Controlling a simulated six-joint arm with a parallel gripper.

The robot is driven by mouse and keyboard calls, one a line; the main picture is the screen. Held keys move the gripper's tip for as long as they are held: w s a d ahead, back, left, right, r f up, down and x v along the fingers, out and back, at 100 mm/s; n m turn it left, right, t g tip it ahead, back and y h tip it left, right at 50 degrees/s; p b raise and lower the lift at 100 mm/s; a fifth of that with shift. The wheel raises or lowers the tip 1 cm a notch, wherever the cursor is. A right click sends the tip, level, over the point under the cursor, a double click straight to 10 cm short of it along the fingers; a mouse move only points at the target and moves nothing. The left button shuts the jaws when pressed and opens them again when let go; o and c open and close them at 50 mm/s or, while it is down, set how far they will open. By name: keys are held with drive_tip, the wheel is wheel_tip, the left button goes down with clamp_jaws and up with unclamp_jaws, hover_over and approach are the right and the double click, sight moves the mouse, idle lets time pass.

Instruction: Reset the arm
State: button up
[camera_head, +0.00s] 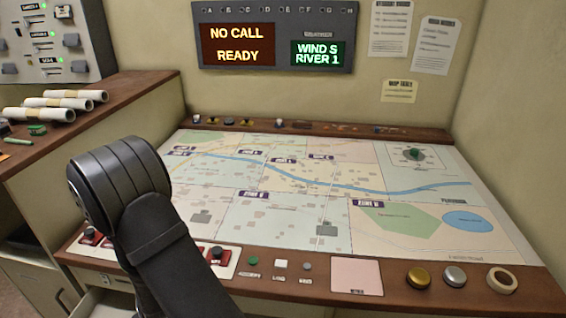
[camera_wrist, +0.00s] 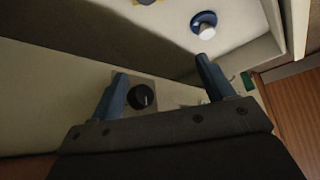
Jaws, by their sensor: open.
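My arm rises at the left front of the head view, in front of the map table (camera_head: 320,225); my gripper's fingers do not show there. In the wrist view my gripper (camera_wrist: 165,85) has two blue fingers spread wide apart with nothing held between them. A black knob (camera_wrist: 141,96) on a pale plate shows between the fingers, nearer the left one. A blue and white round knob (camera_wrist: 204,25) lies beyond the right finger. I cannot tell whether the fingers touch anything.
A wall display (camera_head: 238,45) reads "NO CALL READY" and "WIND S RIVER 1". Rolled papers (camera_head: 60,103) lie on the left ledge, below a switch panel (camera_head: 50,40). The front edge holds a green button (camera_head: 253,261), a gold knob (camera_head: 419,277), a silver knob (camera_head: 455,276) and a tape roll (camera_head: 501,280).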

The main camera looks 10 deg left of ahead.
drive_tip(key=w+a+r+n+g, duration=0.1)
drive_tip(key=a+r+n, duration=0.1)
drive_tip(key=a+r, duration=0.9)
drive_tip(key=shift+w+r+n+y, duration=0.15)
drive_tip(key=shift+r+n+y, duration=0.2)
drive_tip(key=shift+r, duration=0.25)
drive_tip(key=o, duration=0.6)
drive_tip(key=shift+r, duration=0.1)
